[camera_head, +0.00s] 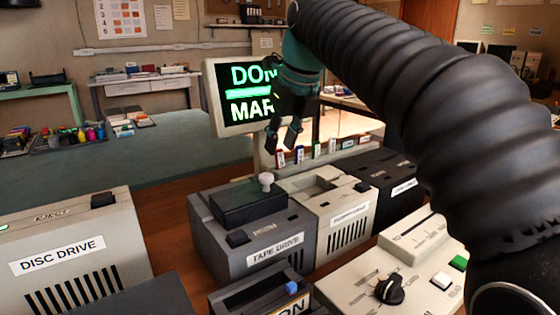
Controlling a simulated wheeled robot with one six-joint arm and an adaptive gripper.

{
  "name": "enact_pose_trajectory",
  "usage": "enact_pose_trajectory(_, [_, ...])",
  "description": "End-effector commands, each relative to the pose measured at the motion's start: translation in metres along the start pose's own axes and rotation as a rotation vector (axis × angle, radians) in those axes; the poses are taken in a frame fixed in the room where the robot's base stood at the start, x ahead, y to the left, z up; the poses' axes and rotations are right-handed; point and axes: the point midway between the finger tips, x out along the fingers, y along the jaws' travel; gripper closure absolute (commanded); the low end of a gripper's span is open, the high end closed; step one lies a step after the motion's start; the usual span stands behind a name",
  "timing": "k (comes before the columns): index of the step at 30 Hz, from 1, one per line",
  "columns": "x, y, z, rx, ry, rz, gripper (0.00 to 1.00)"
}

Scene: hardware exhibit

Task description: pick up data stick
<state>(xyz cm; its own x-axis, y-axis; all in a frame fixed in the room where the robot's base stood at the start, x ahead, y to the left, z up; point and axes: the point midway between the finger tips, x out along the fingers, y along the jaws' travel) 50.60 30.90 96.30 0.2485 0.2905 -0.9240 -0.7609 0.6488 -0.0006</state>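A row of several small upright sticks with white labels and coloured parts (316,150) stands behind the grey drive units. They look like data sticks, but their labels are too small to read. The leftmost stick (280,157) has a red part. My gripper (282,142) points down just above the left end of this row, in front of the monitor. I cannot tell whether a fingertip touches a stick.
A monitor (222,98) with green text stands behind my gripper. A disc drive (70,235), a tape drive (250,262) with a knobbed lever (266,180), a pale unit (335,222), a black unit (392,192) and a dial panel (425,252) crowd the wooden table.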

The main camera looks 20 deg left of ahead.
Motion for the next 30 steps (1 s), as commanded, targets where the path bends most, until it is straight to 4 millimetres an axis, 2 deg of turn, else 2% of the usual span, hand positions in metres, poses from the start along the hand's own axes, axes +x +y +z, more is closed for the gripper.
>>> enact_pose_trajectory(3, [0.017, -0.001, -0.002, 0.000, 0.002, 0.001, 0.68])
enact_pose_trajectory(6, [0.025, -0.001, -0.002, 0.000, 0.001, 0.001, 0.68])
enact_pose_trajectory(14, [0.028, -0.001, -0.001, 0.000, -0.001, 0.000, 0.68])
enact_pose_trajectory(15, [0.028, -0.001, -0.001, 0.000, -0.001, 0.000, 0.70])
enact_pose_trajectory(18, [0.028, -0.001, -0.001, 0.000, -0.001, 0.000, 0.95])
enact_pose_trajectory(30, [0.027, -0.001, -0.001, 0.000, 0.000, 0.000, 0.98])
